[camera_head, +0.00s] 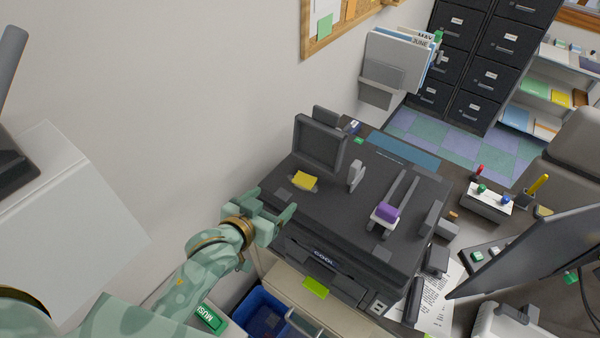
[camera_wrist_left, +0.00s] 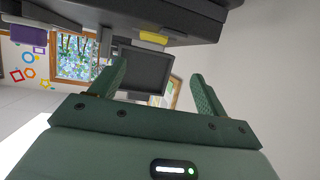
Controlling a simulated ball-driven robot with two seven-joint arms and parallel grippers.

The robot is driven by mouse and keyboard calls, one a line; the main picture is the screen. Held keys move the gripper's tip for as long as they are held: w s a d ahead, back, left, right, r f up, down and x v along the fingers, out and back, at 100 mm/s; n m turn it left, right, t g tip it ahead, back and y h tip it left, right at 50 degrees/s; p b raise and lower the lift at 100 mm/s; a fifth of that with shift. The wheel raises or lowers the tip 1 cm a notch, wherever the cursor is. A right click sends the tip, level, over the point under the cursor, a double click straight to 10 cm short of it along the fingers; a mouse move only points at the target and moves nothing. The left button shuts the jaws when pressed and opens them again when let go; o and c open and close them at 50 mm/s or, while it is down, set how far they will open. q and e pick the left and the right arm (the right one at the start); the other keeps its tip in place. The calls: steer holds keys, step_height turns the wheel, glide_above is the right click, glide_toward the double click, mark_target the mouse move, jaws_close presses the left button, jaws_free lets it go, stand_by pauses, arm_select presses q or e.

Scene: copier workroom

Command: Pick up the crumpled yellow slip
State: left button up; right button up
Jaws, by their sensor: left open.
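The crumpled yellow slip (camera_head: 304,181) lies on the dark top of the copier (camera_head: 335,208), near its left side and in front of an upright dark panel. My left gripper (camera_head: 274,205) is open and empty at the copier's near left edge, short of the slip and apart from it. In the left wrist view the slip (camera_wrist_left: 153,37) shows as a yellow patch at the copier's edge, above the gap between my open fingers (camera_wrist_left: 160,72). My right gripper is not in view.
A purple block (camera_head: 387,214) sits on a pale holder on the copier's right part. A grey upright piece (camera_head: 356,176) stands right of the slip. The upright panel (camera_head: 318,143) and the wall are behind and left. A monitor (camera_head: 535,250) stands at the right.

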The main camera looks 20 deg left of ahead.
mark_target(304, 178)
arm_select(q)
steer(key=w+d, duration=0.1)
steer(key=w, duration=0.1)
steer(key=w+d+f, duration=0.1)
steer(key=w, duration=0.1)
steer(key=w+d+f, duration=0.1)
steer(key=w, duration=0.1)
steer(key=shift+f+b, duration=0.15)
steer(key=shift+b, duration=0.15)
steer(key=shift+w+a+f, duration=0.1)
steer(key=shift+w+f, duration=0.1)
steer(key=shift+w, duration=0.25)
steer(key=shift+w+a+f, duration=0.1)
steer(key=shift+w+f, duration=0.1)
steer(key=shift+w, duration=0.25)
steer(key=x, duration=0.4)
steer(key=shift+s+d+b, duration=0.1)
steer(key=shift+d+b, duration=0.2)
steer(key=shift+d, duration=0.05)
steer(key=shift+w, duration=0.25)
steer(key=shift+a, duration=0.1)
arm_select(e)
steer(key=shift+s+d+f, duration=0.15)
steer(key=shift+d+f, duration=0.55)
arm_select(q)
steer(key=shift+s, duration=0.15)
steer(key=c, duration=0.8)
steer(key=shift+c, duration=1.1)
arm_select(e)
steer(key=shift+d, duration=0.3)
